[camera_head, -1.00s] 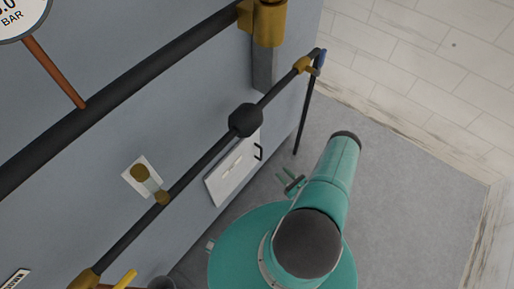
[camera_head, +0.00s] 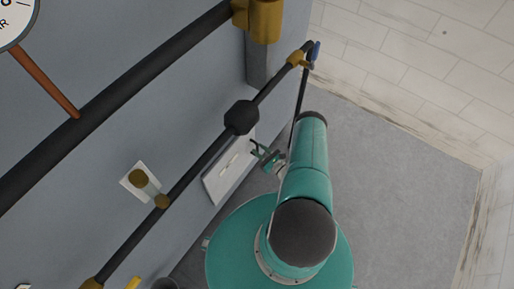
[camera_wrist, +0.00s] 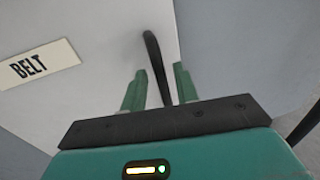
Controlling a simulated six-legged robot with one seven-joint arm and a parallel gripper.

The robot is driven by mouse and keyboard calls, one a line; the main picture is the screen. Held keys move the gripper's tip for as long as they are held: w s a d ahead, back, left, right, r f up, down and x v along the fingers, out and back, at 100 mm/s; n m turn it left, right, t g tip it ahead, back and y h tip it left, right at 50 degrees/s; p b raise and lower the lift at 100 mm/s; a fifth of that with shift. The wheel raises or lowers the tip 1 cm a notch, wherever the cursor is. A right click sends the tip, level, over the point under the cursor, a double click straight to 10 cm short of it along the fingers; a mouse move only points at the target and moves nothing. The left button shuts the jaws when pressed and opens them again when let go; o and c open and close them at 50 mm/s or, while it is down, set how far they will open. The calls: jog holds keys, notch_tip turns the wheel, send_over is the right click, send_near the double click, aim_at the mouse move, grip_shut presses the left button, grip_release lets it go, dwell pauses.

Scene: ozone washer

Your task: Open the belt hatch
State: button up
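The belt hatch (camera_head: 225,178) is a white panel low on the grey machine wall. In the wrist view the hatch (camera_wrist: 95,75) carries a label reading BELT (camera_wrist: 38,64). Its black handle (camera_wrist: 156,65) stands near the hatch's right edge and reaches down between my fingers. My gripper (camera_wrist: 158,88) is open, with one green finger on each side of the handle and a visible gap on both sides. In the head view my gripper (camera_head: 266,158) is at the hatch's right side and partly covers the handle. The hatch looks closed.
A dark pipe with a round black fitting (camera_head: 241,117) runs across the wall above the hatch. A thin black pipe (camera_head: 299,100) drops down behind my arm. The grey floor (camera_head: 390,190) to the right is clear.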

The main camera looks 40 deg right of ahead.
jog(key=shift+w+a, duration=0.1)
jog(key=shift+w, duration=0.95)
grip_shut()
jog(key=shift+s, duration=0.15)
